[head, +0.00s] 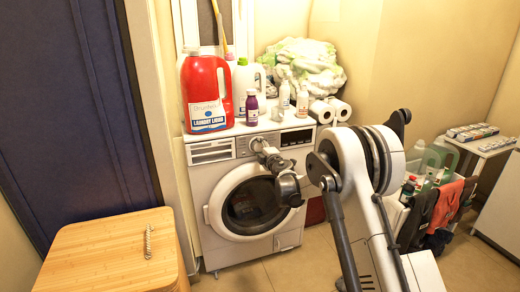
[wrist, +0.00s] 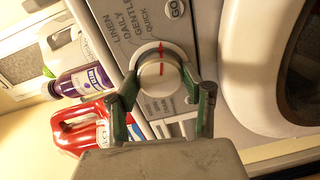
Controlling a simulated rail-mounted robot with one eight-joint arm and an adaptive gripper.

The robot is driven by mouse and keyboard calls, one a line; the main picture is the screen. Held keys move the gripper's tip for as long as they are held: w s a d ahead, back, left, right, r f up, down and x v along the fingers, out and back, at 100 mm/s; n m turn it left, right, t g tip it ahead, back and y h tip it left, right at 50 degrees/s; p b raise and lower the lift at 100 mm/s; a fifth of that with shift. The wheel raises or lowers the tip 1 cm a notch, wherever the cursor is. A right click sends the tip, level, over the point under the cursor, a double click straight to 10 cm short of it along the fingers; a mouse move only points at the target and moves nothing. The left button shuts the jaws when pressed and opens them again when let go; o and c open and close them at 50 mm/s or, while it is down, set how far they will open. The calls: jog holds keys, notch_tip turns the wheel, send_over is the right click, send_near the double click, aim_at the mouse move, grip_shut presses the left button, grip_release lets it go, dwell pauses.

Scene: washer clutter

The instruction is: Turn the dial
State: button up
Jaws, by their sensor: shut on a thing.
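In the head view my gripper (head: 258,145) reaches the front panel of the white washer (head: 216,232), and the wrist hides the dial there. The red mark points toward the top of the wrist picture, near the printed words.
A red laundry jug (head: 204,88), a purple bottle (head: 252,108), white bottles (head: 284,96), paper rolls (head: 322,111) and a cloth pile (head: 303,64) stand on the washer. The round door (head: 211,212) is just below the panel. A wooden box (head: 100,240) stands at left.

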dwell(0.4)
jog(key=o, duration=1.2)
jog(key=shift+c, duration=0.2)
jog(key=v, duration=1.2)
